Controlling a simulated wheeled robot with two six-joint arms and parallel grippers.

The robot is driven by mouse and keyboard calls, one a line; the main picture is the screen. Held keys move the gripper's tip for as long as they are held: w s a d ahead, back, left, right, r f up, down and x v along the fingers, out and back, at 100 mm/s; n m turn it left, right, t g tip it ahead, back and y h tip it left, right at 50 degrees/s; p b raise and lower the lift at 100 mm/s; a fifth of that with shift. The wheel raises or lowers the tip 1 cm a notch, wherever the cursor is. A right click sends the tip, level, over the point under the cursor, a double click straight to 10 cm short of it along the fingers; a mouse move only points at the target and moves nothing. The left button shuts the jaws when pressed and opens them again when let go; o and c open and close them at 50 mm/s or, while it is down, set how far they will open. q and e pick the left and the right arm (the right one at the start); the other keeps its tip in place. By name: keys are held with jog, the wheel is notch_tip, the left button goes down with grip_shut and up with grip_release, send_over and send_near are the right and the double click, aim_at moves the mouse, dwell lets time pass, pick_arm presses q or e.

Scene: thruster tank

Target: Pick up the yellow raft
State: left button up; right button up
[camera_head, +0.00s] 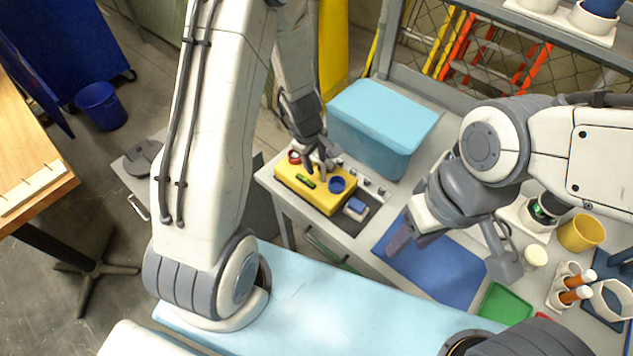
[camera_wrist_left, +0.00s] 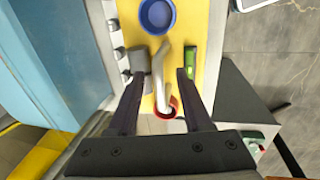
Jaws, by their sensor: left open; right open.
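The yellow raft (camera_head: 335,203) is a flat yellow block on the grey bench. A blue ring (camera_head: 337,184), a red ring (camera_head: 294,157) and a green piece (camera_head: 306,181) sit on it. A pale upright handle (camera_wrist_left: 161,80) rises from its middle. My left gripper (camera_head: 318,165) is over the raft. In the left wrist view its open fingers (camera_wrist_left: 160,78) stand on either side of the handle, with gaps visible. It holds nothing. My right gripper (camera_head: 450,250) is open and empty above the blue mat (camera_head: 430,270), apart from the raft.
A light-blue box (camera_head: 382,115) stands behind the raft. A small blue-and-white block (camera_head: 356,208) lies close to its right end. A yellow cup (camera_head: 580,233), a green tray (camera_head: 505,305) and orange-topped tubes (camera_head: 574,289) are at the right.

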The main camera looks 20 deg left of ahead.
pick_arm(q)
grip_shut()
dwell(1.4)
